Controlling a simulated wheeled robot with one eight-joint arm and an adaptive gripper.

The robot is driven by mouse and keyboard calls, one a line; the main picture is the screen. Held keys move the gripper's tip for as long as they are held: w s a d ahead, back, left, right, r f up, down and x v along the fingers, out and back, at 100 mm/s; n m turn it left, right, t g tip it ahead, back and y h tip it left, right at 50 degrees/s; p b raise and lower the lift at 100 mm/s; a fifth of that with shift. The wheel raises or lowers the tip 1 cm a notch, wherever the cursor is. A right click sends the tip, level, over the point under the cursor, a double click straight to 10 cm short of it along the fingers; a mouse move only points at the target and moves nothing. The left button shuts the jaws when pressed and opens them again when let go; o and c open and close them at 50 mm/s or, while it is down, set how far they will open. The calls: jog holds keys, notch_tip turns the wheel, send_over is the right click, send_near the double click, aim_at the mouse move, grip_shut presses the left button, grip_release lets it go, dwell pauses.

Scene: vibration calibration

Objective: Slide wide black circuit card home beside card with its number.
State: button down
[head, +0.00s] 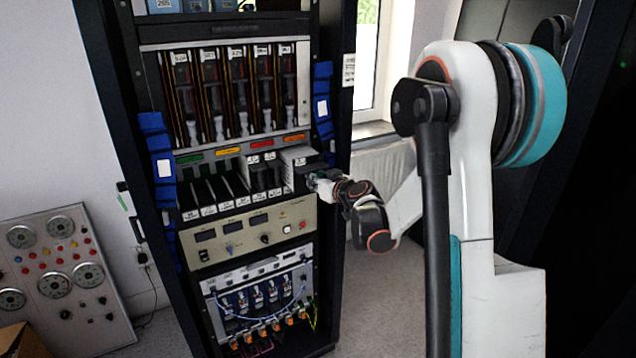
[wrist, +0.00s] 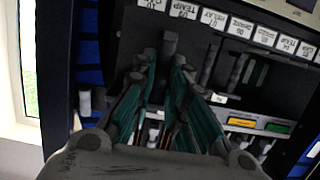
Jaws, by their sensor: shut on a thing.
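The card cage (head: 240,185) is a row of slots in the black rack, with several dark cards in its left and middle part. My gripper (head: 312,181) is at the right end of this row. It is shut on a dark card (head: 310,168) that sticks out of the cage front there. In the wrist view, my gripper (wrist: 167,72) has its green-padded fingers close together around a dark grey handle (wrist: 169,44), in front of the labelled slot strip. How deep the card sits, its width and its number are hidden.
Taller cards (head: 238,90) fill the bay above. A beige instrument panel (head: 250,232) with knobs lies just below. Blue bundles (head: 323,100) hang on the rack post near my gripper. Other card handles (wrist: 238,70) show close to my fingers. Open floor lies right of the rack.

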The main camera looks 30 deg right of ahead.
jog(key=shift+w, duration=0.15)
jog(key=shift+r+x, duration=0.25)
jog(key=shift+x, duration=0.7)
jog(key=shift+r+x, duration=0.2)
jog(key=shift+x, duration=0.75)
jog(key=shift+r+x, duration=0.25)
jog(key=shift+x, duration=0.7)
jog(key=shift+w+b, duration=0.3)
jog(key=shift+w, duration=1.45)
jog(key=c, duration=1.5)
grip_release()
jog(key=shift+f+b, duration=0.55)
jog(key=shift+f, duration=0.1)
jog(key=shift+s, duration=0.2)
